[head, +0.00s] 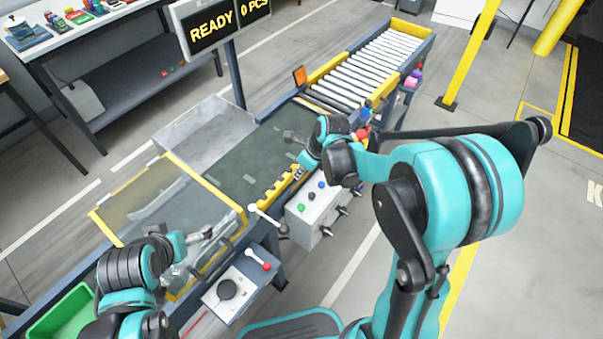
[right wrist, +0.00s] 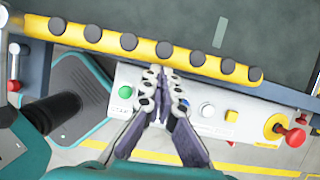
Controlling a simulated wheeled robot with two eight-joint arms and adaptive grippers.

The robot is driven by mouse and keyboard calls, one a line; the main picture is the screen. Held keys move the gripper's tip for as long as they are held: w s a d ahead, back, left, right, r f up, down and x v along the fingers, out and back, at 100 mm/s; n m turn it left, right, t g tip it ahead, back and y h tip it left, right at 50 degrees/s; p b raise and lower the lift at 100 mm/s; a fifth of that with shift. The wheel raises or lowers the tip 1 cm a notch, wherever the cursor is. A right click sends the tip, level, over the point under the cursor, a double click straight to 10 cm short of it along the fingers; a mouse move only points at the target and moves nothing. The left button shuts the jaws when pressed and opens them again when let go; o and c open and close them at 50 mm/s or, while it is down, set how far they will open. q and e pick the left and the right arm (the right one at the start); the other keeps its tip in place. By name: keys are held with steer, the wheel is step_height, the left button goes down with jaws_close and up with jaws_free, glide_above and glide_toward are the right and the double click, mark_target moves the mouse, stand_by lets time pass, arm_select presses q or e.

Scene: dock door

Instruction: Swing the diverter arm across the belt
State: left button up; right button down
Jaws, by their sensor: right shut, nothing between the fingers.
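The diverter arm appears to be the yellow bar with black rollers (right wrist: 140,45), lying along the near edge of the dark belt (right wrist: 265,25). In the head view the yellow bar (head: 268,193) also lies beside the belt (head: 240,170), partly behind my right gripper. My right gripper (right wrist: 160,72) is shut and empty, its fingertips close to the bar's near side; contact cannot be told. In the head view the right gripper (head: 299,171) hangs over the belt's near edge. My left gripper (head: 205,240) is at the clear-covered belt section; its fingers are unclear.
A control box (head: 318,207) with buttons stands below the bar. A white-knobbed lever (head: 264,215) and a red-knobbed lever (head: 262,262) stand left of it. A clear yellow-framed cover (head: 150,200), a clear bin (head: 205,135) and rollers (head: 370,65) adjoin the belt.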

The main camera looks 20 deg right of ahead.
arm_select(q)
steer(key=shift+r+p, duration=0.4)
steer(key=shift+p, duration=0.05)
arm_select(e)
steer(key=w+a+n+g, duration=0.1)
steer(key=w+a+n, duration=0.2)
steer(key=w+a, duration=0.1)
steer(key=w+a+n+g+y, duration=0.1)
steer(key=w+a+n, duration=0.2)
steer(key=a+n, duration=0.1)
steer(key=shift+w+a+y, duration=0.2)
steer(key=shift+w+y, duration=0.1)
steer(key=shift+w, duration=0.05)
arm_select(q)
steer(key=shift+r, duration=0.15)
arm_select(e)
steer(key=shift+w+a+n+g, duration=0.2)
steer(key=shift+a+n+g, duration=0.05)
steer(key=shift+a+n, duration=0.25)
steer(key=shift+w+a+n+g, duration=0.2)
steer(key=shift+a+n+g, duration=0.05)
steer(key=shift+a+n, duration=0.25)
arm_select(q)
steer(key=shift+d, duration=0.1)
arm_select(e)
steer(key=shift+a, duration=0.1)
steer(key=shift+a, duration=0.1)
